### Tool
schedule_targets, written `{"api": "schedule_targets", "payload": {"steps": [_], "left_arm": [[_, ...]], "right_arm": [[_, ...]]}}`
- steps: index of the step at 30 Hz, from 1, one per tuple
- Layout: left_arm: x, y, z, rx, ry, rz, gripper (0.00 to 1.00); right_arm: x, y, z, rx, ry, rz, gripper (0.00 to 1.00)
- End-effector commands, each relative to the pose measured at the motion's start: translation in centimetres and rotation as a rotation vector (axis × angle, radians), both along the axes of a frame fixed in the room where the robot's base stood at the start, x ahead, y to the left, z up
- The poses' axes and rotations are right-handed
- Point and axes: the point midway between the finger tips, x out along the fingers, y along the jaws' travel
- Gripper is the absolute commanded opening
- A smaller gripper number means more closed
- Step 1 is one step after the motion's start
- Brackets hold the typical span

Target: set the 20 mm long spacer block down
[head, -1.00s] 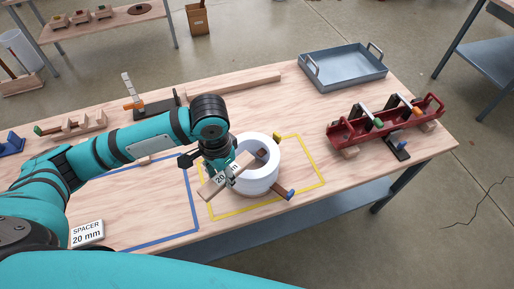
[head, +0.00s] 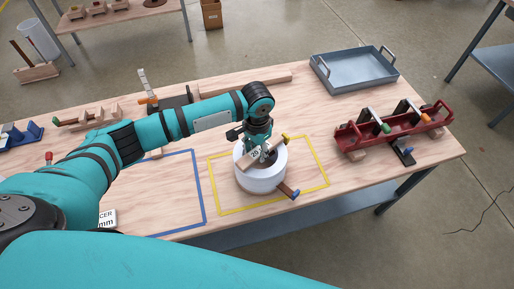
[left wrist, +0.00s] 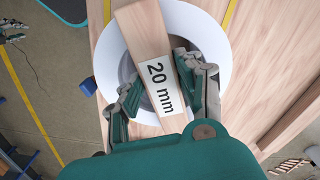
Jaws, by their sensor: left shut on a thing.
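The spacer block is a light wooden bar with a white "20 mm" label, seen in the head view (head: 254,155) and the left wrist view (left wrist: 140,32). My left gripper (head: 262,148) is shut on it, with one finger on each side of the label in the left wrist view (left wrist: 160,88). The block lies across the open top of a white ring-shaped core (head: 262,182), which also shows in the left wrist view (left wrist: 212,45). I cannot tell whether the block touches the core. The gripper and block hide part of the core's opening.
A blue taped area (head: 202,190) and a "SPACER mm" card (head: 107,219) lie left. A red rack (head: 385,132) and grey tray (head: 352,72) stand right.

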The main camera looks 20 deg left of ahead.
Motion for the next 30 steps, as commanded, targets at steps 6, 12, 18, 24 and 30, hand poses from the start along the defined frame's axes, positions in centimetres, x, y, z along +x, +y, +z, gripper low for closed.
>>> {"api": "schedule_targets", "payload": {"steps": [6, 12, 18, 24, 30], "left_arm": [[0.0, 0.0, -0.1, 0.000, -0.001, 0.000, 0.01], [0.0, 0.0, -0.3, 0.000, -0.001, 0.000, 0.53], [0.0, 0.0, -0.2, 0.000, -0.001, 0.000, 0.59], [0.1, 0.0, 0.3, -0.001, -0.003, -0.001, 0.59], [0.2, -0.1, 3.4, -0.003, -0.006, -0.001, 0.59]], "right_arm": [[0.0, 1.1, -0.1, 0.013, 0.001, 0.002, 0.33], [0.0, 0.9, 0.0, 0.011, 0.000, 0.003, 0.33], [0.0, 0.4, 0.0, 0.005, 0.000, 0.003, 0.33], [0.0, 0.0, -0.2, 0.000, 0.000, 0.002, 0.33], [0.0, -0.1, -1.0, -0.001, 0.001, 0.001, 0.33]]}}
